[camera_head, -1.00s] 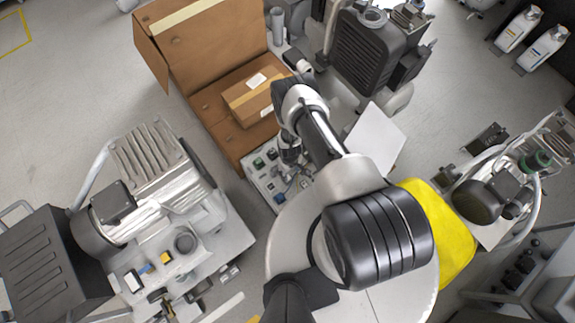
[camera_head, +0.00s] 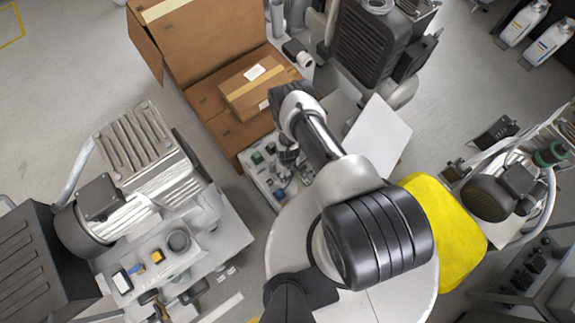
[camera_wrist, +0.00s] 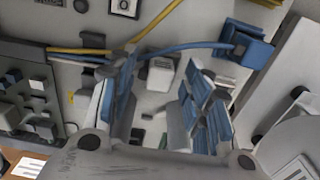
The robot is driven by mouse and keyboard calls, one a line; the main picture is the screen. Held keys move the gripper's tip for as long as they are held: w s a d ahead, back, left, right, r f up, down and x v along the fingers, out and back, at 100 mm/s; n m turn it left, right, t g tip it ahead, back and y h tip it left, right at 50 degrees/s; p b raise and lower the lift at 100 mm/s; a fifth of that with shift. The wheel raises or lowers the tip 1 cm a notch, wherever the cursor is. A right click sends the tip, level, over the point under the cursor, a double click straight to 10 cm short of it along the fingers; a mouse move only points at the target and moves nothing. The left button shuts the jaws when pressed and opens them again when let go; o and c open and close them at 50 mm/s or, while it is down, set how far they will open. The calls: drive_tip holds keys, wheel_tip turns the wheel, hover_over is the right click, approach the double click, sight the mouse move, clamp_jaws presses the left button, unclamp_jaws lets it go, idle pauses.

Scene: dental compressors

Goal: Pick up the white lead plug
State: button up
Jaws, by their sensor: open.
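In the wrist view, a small whitish block with a dark slot (camera_wrist: 158,76) lies between the fingers of my gripper (camera_wrist: 163,92); it looks like the white lead plug, but I cannot be sure. The gripper is open, with its blue-padded fingers to either side of the block and no clear contact. Another white connector (camera_wrist: 125,8) shows at the top edge. In the head view my gripper (camera_head: 290,158) is over the pale panel of small parts (camera_head: 252,166), and the plug cannot be made out there.
A blue connector (camera_wrist: 247,45) with a blue cable and a yellow cable (camera_wrist: 85,50) run close by the fingers. A dark block of switches (camera_wrist: 35,90) stands left. An open cardboard box (camera_head: 215,45) stands behind the panel. A compressor (camera_head: 150,160) stands left.

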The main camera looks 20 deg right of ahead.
drive_tip(key=c, duration=1)
drive_tip(key=shift+o, duration=0.2)
wheel_tip(320, 180, up, 20)
drive_tip(key=p, duration=1.1)
drive_tip(key=shift+p, duration=0.4)
